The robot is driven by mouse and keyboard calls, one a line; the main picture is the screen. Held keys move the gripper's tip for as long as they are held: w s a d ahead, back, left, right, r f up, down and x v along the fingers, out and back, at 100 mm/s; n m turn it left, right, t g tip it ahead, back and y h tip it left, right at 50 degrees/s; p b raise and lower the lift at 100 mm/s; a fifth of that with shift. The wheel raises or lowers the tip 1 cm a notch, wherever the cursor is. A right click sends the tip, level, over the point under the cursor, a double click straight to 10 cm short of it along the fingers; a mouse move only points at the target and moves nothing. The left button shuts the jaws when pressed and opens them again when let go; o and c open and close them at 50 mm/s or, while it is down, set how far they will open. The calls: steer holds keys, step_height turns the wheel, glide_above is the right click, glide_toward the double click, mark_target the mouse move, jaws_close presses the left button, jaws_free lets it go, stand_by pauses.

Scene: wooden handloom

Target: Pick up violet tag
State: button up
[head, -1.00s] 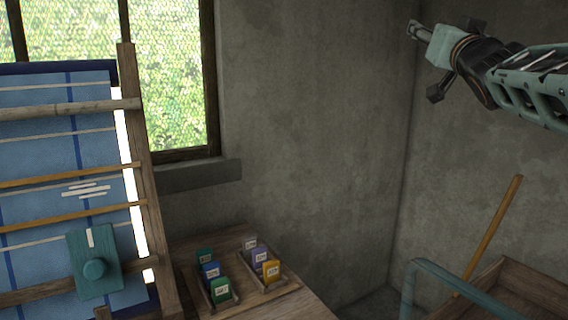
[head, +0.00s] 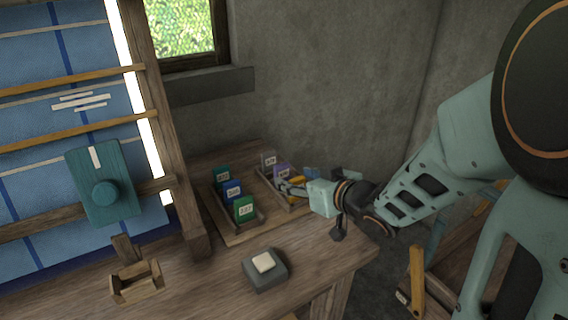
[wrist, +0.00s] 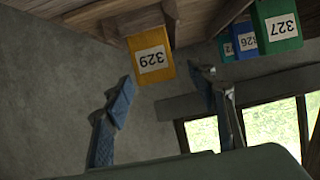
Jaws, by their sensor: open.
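The violet tag (head: 281,171) stands in the right-hand rack on the bench, between a grey tag (head: 268,160) behind it and the yellow tag (head: 297,182) in front. My gripper (head: 284,188) is open and empty beside the rack, its fingers over the front of the row in the head view. In the wrist view, which is upside down, the yellow tag (wrist: 151,56), marked 329, shows between and beyond my open fingers (wrist: 168,88). The violet tag cannot be made out in the wrist view.
A left rack holds a teal tag (head: 221,175), a blue tag (head: 233,190) and a green tag (head: 244,208). A grey block with a pale button (head: 263,262) and a small wooden holder (head: 136,281) sit nearer. The loom (head: 150,110) stands at left.

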mark_target(283, 173)
steer(key=b+x, duration=0.2)
steer(key=x, duration=0.6)
steer(key=shift+w, duration=0.1)
steer(key=c, duration=1)
